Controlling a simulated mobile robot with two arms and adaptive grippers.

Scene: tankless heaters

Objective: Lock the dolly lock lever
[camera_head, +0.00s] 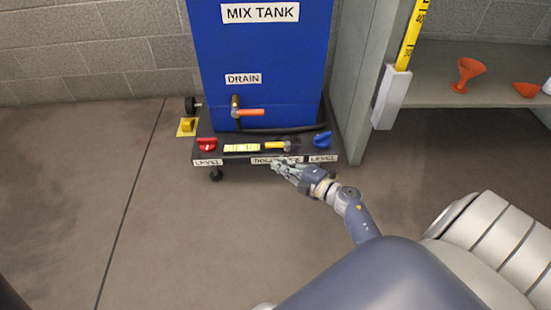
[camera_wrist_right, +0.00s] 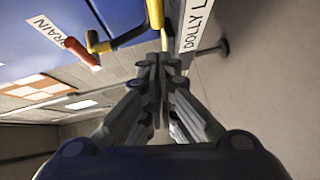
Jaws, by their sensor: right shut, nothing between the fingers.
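The dolly lock lever (camera_head: 278,146) lies along the front of the black dolly (camera_head: 240,157) under the blue mix tank. Its yellow-orange handle points left and its dark end is at the right. My right gripper (camera_head: 277,167) is shut and empty, just in front of the dolly's front edge, below the lever. It partly covers the dolly lock label (camera_head: 262,160). In the right wrist view, my shut fingers (camera_wrist_right: 163,62) point at the dolly edge beside that label (camera_wrist_right: 193,24). Yellow parts show behind the fingertips; contact with the lever cannot be told. My left gripper is out of view.
A red level knob (camera_head: 207,144) and a blue one (camera_head: 322,139) flank the lever, with a yellow level vial (camera_head: 241,148) between. The orange-handled drain valve (camera_head: 248,112) is above. A grey shelf unit (camera_head: 360,90) stands close right.

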